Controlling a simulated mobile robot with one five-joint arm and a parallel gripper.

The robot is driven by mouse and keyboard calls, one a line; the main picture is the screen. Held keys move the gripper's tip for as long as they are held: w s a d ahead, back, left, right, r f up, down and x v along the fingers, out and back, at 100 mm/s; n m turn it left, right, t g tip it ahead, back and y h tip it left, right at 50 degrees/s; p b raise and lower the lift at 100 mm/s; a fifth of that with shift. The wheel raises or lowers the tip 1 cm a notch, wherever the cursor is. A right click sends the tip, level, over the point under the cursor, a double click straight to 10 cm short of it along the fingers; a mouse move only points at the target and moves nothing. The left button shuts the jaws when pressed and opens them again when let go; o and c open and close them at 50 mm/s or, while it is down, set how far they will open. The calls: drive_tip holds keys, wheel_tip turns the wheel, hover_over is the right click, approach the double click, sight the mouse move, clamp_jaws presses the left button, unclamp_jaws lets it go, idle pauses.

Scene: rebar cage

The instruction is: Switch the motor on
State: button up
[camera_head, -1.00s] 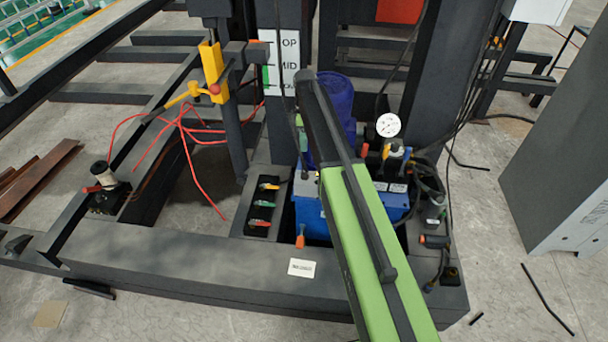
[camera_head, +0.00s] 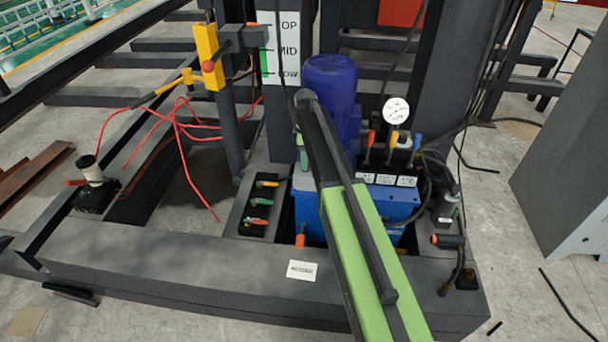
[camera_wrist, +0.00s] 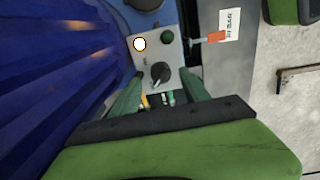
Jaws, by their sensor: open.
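The blue finned motor (camera_head: 331,82) stands upright behind my arm in the head view. Its ribbed side (camera_wrist: 55,75) fills the left of the wrist view. Beside it, a light grey control panel (camera_wrist: 143,62) carries a lit white lamp (camera_wrist: 139,44), a green button (camera_wrist: 167,37) and a black rotary knob (camera_wrist: 160,73) with a pale pointer mark. My gripper (camera_wrist: 163,82) is open, with its green fingers on either side of the knob. I cannot tell whether they touch it. The head view shows a green finger; my arm hides most of the panel.
A blue tank (camera_head: 405,200) with coloured levers and a pressure gauge (camera_head: 396,111) stands right of my arm. A black strip of coloured levers (camera_head: 260,205) lies left. A dark frame beam (camera_head: 190,262) crosses in front. A yellow pendant (camera_head: 209,57) hangs at upper left.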

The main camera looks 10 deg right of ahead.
wheel_tip(320, 180, down, 3)
drive_tip(key=shift+r+b, duration=0.2)
drive_tip(key=shift+b, duration=0.35)
drive_tip(key=shift+r, duration=0.15)
